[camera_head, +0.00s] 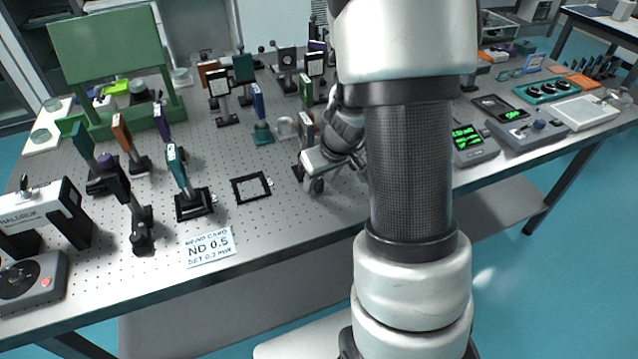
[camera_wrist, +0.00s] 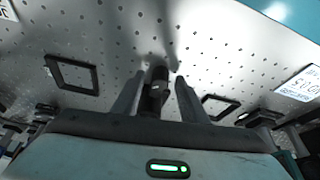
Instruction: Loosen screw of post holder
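My gripper (camera_head: 314,184) is low over the table, left of my forearm in the head view. In the wrist view, the two dark fingers of my gripper (camera_wrist: 159,77) stand apart. A dark post holder (camera_wrist: 154,92) shows between them, with a visible gap on each side. In the head view this holder is mostly hidden behind my gripper, below a green-edged optic plate (camera_head: 306,130). I cannot make out the holder's screw clearly in either view.
The perforated optical table (camera_head: 240,165) carries several post-mounted optics. A black square frame (camera_head: 251,187) lies left of my gripper, and a card reading ND 0.5 (camera_head: 209,246) lies near the front edge. Instruments with green displays (camera_head: 468,138) stand at right.

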